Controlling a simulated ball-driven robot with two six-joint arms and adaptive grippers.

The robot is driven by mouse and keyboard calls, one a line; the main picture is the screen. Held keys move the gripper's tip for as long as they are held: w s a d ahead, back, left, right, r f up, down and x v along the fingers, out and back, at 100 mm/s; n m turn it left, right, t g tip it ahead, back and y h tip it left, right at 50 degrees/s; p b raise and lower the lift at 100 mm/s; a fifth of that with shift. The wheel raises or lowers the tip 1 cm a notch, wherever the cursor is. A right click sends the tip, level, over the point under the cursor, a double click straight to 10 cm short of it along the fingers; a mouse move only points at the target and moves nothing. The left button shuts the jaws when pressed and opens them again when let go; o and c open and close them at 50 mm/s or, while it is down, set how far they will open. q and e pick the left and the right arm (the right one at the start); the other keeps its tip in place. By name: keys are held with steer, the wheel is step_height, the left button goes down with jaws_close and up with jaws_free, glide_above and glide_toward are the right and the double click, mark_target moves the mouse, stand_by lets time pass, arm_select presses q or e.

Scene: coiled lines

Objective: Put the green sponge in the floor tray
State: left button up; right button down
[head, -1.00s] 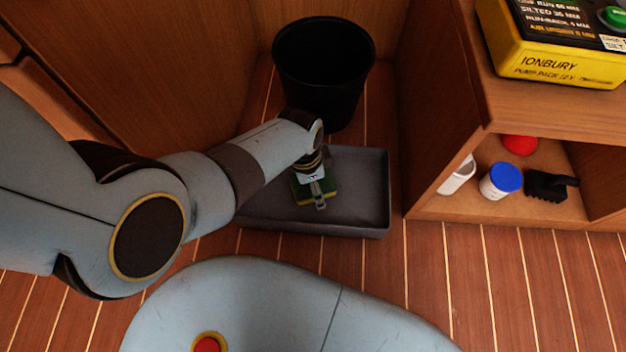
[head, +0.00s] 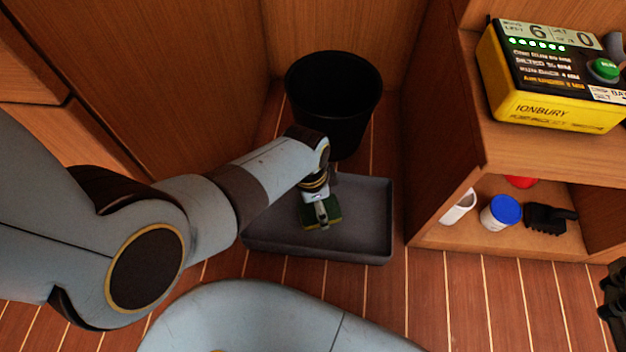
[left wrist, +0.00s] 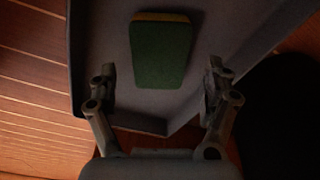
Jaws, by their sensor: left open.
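The green sponge (head: 334,212) lies in the grey floor tray (head: 368,240), partly hidden under my left gripper in the head view. In the left wrist view the sponge (left wrist: 160,52) shows whole, dark green with a yellow edge, lying on the floor of the tray (left wrist: 108,40). My left gripper (head: 322,218) is over the tray above the sponge. In the left wrist view its fingers (left wrist: 158,85) stand wide apart with the sponge between and beyond them, touching neither. At the head view's right edge a dark piece of what may be my right gripper shows, its jaws unclear.
A black bin (head: 335,100) stands behind the tray. To the right, a wooden shelf holds a white cup (head: 458,208), a blue-lidded tub (head: 502,212), a black brush (head: 546,218) and a red item (head: 520,181). A yellow pump box (head: 552,100) sits on top.

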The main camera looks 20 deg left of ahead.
mark_target(313, 210)
arm_select(q)
step_height(313, 210, up, 2)
steer(key=shift+a+r+p, duration=0.1)
steer(key=shift+p, duration=0.55)
steer(key=shift+r, duration=0.25)
arm_select(e)
steer(key=s+d+f+g, duration=0.1)
steer(key=s+f+g, duration=0.4)
steer(key=s+f, duration=0.25)
arm_select(q)
steer(key=shift+a+r+p, duration=0.1)
steer(key=shift+r+p, duration=0.4)
steer(key=shift+p, duration=0.1)
steer(key=shift+r+p, duration=0.3)
steer(key=shift+r, duration=0.1)
steer(key=shift+s+a+r+p, duration=0.1)
steer(key=shift+r+p, duration=0.5)
steer(key=shift+r, duration=0.2)
steer(key=shift+s+a+r+p, duration=0.1)
steer(key=shift+s+r+p, duration=0.1)
steer(key=shift+r+p, duration=0.65)
arm_select(e)
steer(key=r+g, duration=0.1)
steer(key=w+r+g, duration=0.1)
steer(key=g, duration=0.1)
steer(key=r+m+g+h, duration=0.1)
steer(key=g, duration=0.1)
steer(key=shift+w+d+r, duration=0.25)
steer(key=shift+w+r, duration=0.05)
